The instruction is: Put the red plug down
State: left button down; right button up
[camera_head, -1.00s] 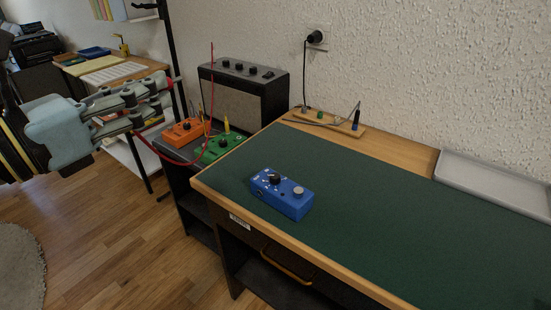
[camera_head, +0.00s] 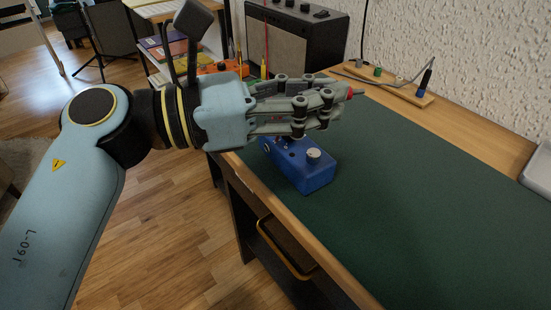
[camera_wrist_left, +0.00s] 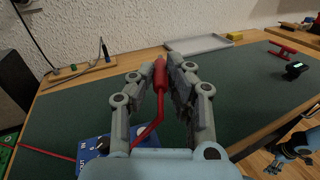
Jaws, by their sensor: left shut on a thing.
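My left gripper (camera_head: 338,98) is shut on the red plug, over the green desk mat (camera_head: 400,190).
A wooden rack (camera_head: 385,83) with small coloured pieces is at the back by the wall. A grey tray (camera_wrist_left: 198,45), a red stand (camera_wrist_left: 281,49) and a small black device with a green display (camera_wrist_left: 293,69) are farther along the desk. Much of the mat is clear.

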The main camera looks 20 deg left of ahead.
pick_arm(q)
jog(key=w+a+f+b, duration=0.1)
jog(key=w+a+f, duration=0.1)
jog(key=a+f, duration=0.1)
jog(key=w+a+f+b, duration=0.1)
jog(key=a+f, duration=0.3)
jog(key=w+a+f+b, duration=0.1)
jog(key=w+a+f, duration=0.1)
jog(key=a+f, duration=0.1)
jog(key=shift+w+a+f+b, duration=0.15)
jog(key=shift+w+f+b, duration=0.15)
jog(key=shift+f, duration=0.2)
pick_arm(e)
jog(key=shift+g, duration=0.3)
jog(key=s+f, duration=0.1)
jog(key=f, duration=0.1)
jog(key=s+a+f, duration=0.1)
jog(key=s+f, duration=0.1)
jog(key=shift+s+a, duration=0.2)
jog(key=shift+s, duration=0.1)
jog(key=shift+f, duration=0.1)
